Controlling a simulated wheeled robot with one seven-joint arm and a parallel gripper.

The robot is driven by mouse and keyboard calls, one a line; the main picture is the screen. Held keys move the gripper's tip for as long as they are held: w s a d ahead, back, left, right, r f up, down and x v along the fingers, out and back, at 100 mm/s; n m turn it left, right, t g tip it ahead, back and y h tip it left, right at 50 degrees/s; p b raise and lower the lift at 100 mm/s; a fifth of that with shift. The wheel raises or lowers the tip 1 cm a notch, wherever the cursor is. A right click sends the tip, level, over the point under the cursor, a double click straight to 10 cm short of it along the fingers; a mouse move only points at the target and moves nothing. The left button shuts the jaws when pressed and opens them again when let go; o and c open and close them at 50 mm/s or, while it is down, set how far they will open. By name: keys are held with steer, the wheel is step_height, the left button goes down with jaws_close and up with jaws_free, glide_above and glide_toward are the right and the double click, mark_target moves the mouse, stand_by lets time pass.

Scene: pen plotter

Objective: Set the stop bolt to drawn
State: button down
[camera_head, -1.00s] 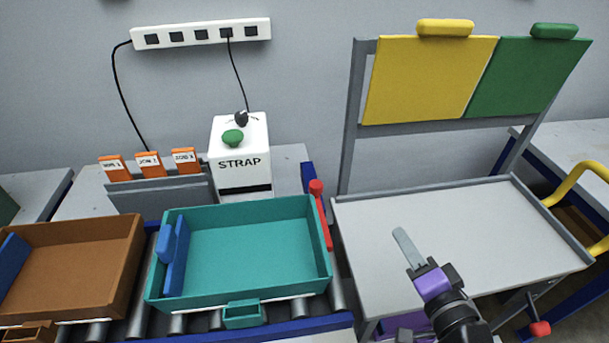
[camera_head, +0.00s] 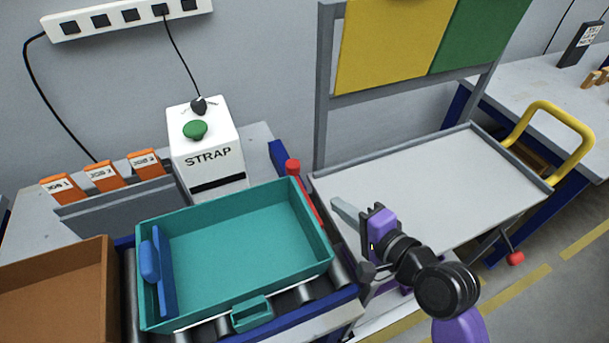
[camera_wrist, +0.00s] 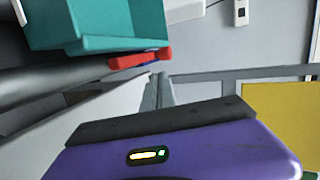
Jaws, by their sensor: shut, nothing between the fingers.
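A red bar with a red knob (camera_head: 293,167) runs along the right side of the teal tray at the end of the roller conveyor. I cannot tell for certain whether it is the stop bolt. It also shows in the wrist view as a red bar (camera_wrist: 140,58) just under the teal tray. My gripper (camera_head: 337,205) is shut and empty, with its grey fingers pointing left toward the red bar and apart from it. In the wrist view the fingers (camera_wrist: 160,92) show end-on beyond the purple housing, below the red bar. A second red knob (camera_head: 515,258) hangs under the cart's right side.
The teal tray (camera_head: 255,310) with a blue divider sits on the rollers; a brown tray (camera_head: 60,265) is left of it. A grey cart top (camera_head: 420,190) stands right, with a yellow handle (camera_head: 560,118). A white STRAP box (camera_head: 208,148) stands behind.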

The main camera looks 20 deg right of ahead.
mark_target(298, 171)
steer(key=shift+w, duration=0.1)
steer(key=x, duration=0.4)
steer(key=p+x, duration=0.1)
steer(key=x, duration=0.4)
steer(key=r+x, duration=0.1)
steer(key=x, duration=0.3)
steer(key=shift+w+a+f, duration=0.1)
steer(key=shift+w+f, duration=0.05)
steer(key=shift+w, duration=0.3)
steer(key=w+b, duration=0.1)
steer(key=w, duration=1)
steer(key=shift+w+b, duration=0.2)
steer(key=shift+b, duration=0.1)
steer(key=shift+s, duration=0.15)
